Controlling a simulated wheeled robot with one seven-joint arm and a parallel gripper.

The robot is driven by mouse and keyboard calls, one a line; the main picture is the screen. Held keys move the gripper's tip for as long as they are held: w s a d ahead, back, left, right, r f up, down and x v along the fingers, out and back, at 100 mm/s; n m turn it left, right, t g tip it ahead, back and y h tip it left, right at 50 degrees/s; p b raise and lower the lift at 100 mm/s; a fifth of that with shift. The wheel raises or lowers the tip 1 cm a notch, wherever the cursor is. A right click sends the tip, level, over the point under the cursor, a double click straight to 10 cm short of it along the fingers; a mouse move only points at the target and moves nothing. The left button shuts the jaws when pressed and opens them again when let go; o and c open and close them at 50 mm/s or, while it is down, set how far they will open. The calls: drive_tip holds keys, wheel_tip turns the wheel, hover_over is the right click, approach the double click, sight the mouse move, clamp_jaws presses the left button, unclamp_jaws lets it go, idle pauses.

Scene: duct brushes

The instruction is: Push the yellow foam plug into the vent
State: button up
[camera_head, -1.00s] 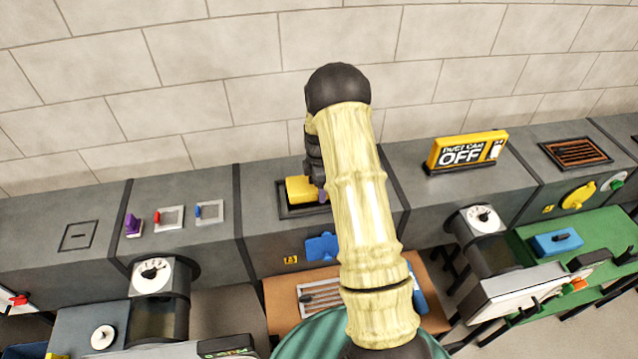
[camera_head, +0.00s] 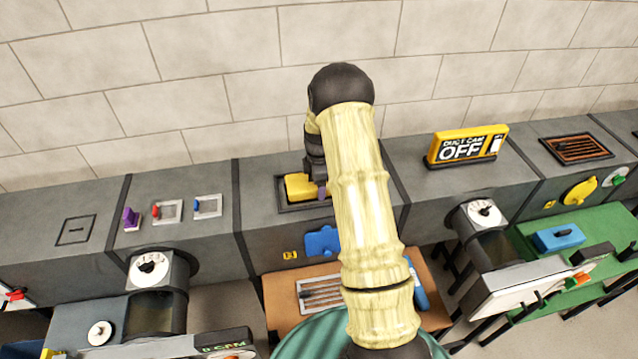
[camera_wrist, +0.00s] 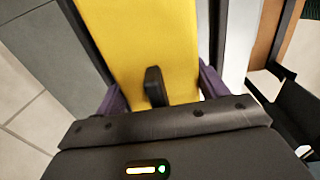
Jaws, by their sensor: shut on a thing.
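The yellow foam plug (camera_head: 299,187) is at the vent (camera_head: 283,206), a dark-framed rectangular opening in the top of the grey duct. In the head view it lies within the outline of the frame. I cannot tell how deep it sits. My gripper (camera_head: 318,187) is over the vent's right part, partly hidden by my arm. In the wrist view the plug (camera_wrist: 145,35) runs away between the purple fingers of my gripper (camera_wrist: 162,90), shut on it. A black tab (camera_wrist: 154,86) shows against the yellow face.
A yellow "DUCT CAM OFF" sign (camera_head: 466,148) stands on the duct to the right. A rust-coloured grille (camera_head: 577,150) lies farther right. A blue piece (camera_head: 322,242) is on the duct's front. A purple item (camera_head: 131,218) stands at left. The pale block wall (camera_head: 250,80) rises behind.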

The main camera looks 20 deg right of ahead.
drive_tip(key=shift+s+a+f, duration=0.1)
drive_tip(key=shift+s+f, duration=0.2)
drive_tip(key=shift+f, duration=0.3)
drive_tip(key=shift+s+f, duration=0.25)
drive_tip(key=shift+f, duration=0.35)
drive_tip(key=o, duration=1.2)
drive_tip(key=shift+w+f, duration=0.1)
drive_tip(key=shift+w, duration=0.05)
wheel_tip(320, 180, up, 20)
drive_tip(key=b, duration=0.4)
drive_tip(key=shift+w, duration=0.3)
